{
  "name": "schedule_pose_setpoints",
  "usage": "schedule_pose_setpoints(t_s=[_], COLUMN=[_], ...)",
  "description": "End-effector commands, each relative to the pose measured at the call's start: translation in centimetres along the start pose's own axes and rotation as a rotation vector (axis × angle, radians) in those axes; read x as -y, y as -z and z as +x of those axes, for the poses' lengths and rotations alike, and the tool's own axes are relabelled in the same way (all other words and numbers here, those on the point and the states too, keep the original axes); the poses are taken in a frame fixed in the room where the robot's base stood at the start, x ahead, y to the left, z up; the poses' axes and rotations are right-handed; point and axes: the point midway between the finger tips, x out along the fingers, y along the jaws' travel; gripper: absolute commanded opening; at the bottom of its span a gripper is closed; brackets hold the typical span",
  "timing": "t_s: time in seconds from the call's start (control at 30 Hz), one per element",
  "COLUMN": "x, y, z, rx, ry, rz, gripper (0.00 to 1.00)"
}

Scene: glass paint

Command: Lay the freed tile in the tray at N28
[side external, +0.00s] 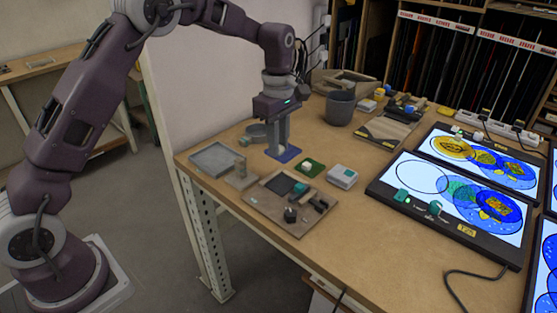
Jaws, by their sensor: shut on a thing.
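My gripper (279,148) points straight down over the back left of the bench, its fingers shut at a flat blue square tile (291,156). A small pale part shows between the fingertips, on top of the blue tile. I cannot tell whether the tile touches the bench or is just above it. A shallow grey tray (197,168) lies at the left edge of the bench, left of my gripper. It looks empty. No N28 mark is readable in this view.
A green square (318,170) with a pale block on it lies right of the gripper. A board with small tools (262,207) lies in front. Lit panels (376,190) fill the right side.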

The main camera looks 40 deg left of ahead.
Motion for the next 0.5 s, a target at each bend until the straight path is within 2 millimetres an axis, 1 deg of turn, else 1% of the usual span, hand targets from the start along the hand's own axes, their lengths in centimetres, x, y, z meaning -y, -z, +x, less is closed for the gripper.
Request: schedule_pose_setpoints(t_s=[0.03, 0.1, 0.2, 0.37, 0.47, 0.5], x=[-0.1, -0.1, 0.0, -0.1, -0.1, 0.0], y=[0.0, -0.1, 0.0, 3.3, 5.5, 6.7], z=[-1.1, -2.6, -4.5, -4.4, -4.4, -4.4], rx=[0.000, 0.000, 0.000, 0.000, 0.000, 0.000], ry=[-0.005, -0.005, -0.004, 0.000, 0.000, 0.000], rz=[0.000, 0.001, 0.000, -0.025, -0.039, -0.047], gripper=[0.00, 0.00, 0.00, 0.00, 0.00, 0.00])
